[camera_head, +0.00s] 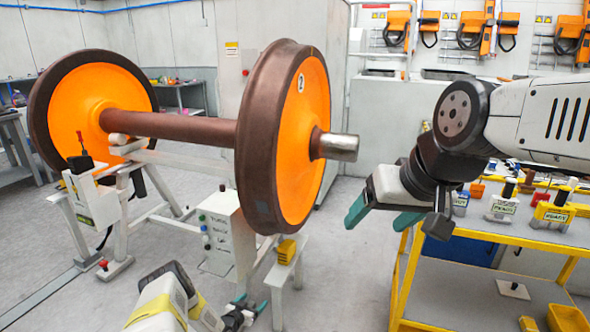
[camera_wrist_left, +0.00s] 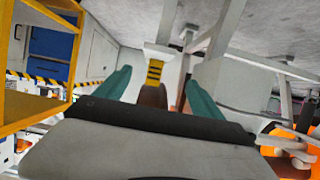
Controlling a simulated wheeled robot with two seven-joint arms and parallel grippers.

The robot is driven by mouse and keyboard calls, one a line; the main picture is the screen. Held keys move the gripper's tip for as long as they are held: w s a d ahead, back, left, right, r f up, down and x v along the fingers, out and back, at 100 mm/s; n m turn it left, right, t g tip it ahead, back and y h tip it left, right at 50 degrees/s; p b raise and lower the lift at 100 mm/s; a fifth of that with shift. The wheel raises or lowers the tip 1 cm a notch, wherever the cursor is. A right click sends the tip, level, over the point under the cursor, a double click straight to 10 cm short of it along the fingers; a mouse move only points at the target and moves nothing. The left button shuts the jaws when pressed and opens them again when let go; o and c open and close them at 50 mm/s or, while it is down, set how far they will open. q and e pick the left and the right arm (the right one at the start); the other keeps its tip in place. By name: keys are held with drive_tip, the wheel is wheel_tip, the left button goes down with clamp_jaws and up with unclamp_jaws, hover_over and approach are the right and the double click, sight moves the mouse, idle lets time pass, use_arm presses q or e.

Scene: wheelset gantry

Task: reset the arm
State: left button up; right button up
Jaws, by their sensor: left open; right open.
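My left gripper (camera_head: 251,303) is low in the bottom middle of the head view, near the foot of the wheelset stand. In the left wrist view its two teal fingers (camera_wrist_left: 157,82) are spread apart with nothing held between them. My right gripper (camera_head: 377,222) hangs at the right of the head view, left of the yellow cart, its teal fingers apart and empty. The wheelset (camera_head: 190,128), with orange and brown wheels on a brown axle, rests on a white stand (camera_head: 228,236). The right arm is raised across the upper right of the head view.
A yellow cart (camera_head: 480,230) with several small devices on top stands at the right. A yellow block (camera_head: 287,250) sits on a post of the stand; it also shows in the left wrist view (camera_wrist_left: 155,72). Grey floor (camera_head: 345,265) is clear between stand and cart.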

use_arm(q)
drive_tip(key=w+a+r+g+y, duration=0.1)
drive_tip(key=w+a+r, duration=0.15)
drive_tip(key=r, duration=0.55)
drive_tip(key=w+a+r, duration=0.1)
drive_tip(key=w+r, duration=0.3)
drive_tip(key=r, duration=0.3)
drive_tip(key=w+a+r+g+y, duration=0.1)
drive_tip(key=w+a+r, duration=0.15)
drive_tip(key=r, duration=0.55)
drive_tip(key=s+r+g+y, duration=0.1)
drive_tip(key=s+r, duration=0.1)
drive_tip(key=r, duration=1.1)
drive_tip(key=s+r+y, duration=0.1)
drive_tip(key=s+r, duration=0.1)
drive_tip(key=r, duration=1.1)
drive_tip(key=s+d+r+n+g, duration=0.1)
drive_tip(key=s+d+r, duration=0.1)
drive_tip(key=s+r, duration=0.65)
drive_tip(key=s+d+r+n+g, duration=0.1)
drive_tip(key=s+d+r, duration=0.1)
drive_tip(key=s+r, duration=0.6)
drive_tip(key=s+d+r, duration=0.1)
drive_tip(key=s+d, duration=0.1)
drive_tip(key=s, duration=1.1)
drive_tip(key=s+d+n+g+h, duration=0.1)
drive_tip(key=s+d, duration=0.2)
drive_tip(key=s, duration=1.1)
drive_tip(key=shift+s+r+n, duration=0.3)
drive_tip(key=shift+r, duration=0.1)
